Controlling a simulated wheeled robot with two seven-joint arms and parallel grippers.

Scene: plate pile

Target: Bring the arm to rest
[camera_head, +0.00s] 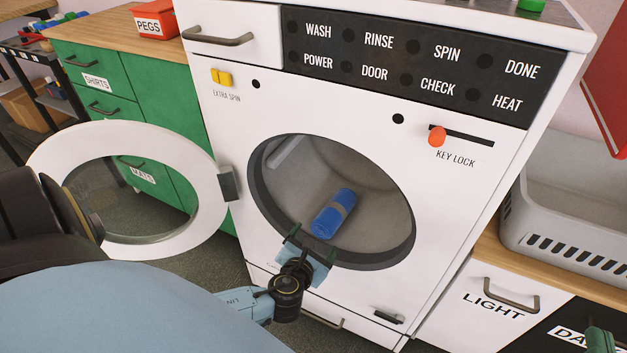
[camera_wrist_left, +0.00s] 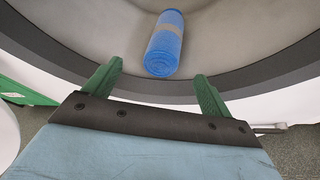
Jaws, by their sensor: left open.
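My left gripper (camera_head: 313,242) is at the lower rim of the washer's round opening. It is open, with nothing between its green fingers (camera_wrist_left: 157,76) in the left wrist view. A blue rolled towel with a tan band (camera_head: 335,214) lies inside the grey drum (camera_head: 375,205), just beyond the fingertips and apart from them. The roll also shows in the left wrist view (camera_wrist_left: 164,50). A green piece that looks like part of my right gripper (camera_head: 599,340) shows at the lower right corner; its jaws cannot be made out.
The white washer (camera_head: 225,140) has its round door (camera_head: 45,150) swung open to the left, near my left arm. A green drawer cabinet (camera_head: 140,90) stands behind it. A grey basket (camera_head: 560,205) sits on the counter at right. A red key-lock slider (camera_head: 437,136) is on the washer's front.

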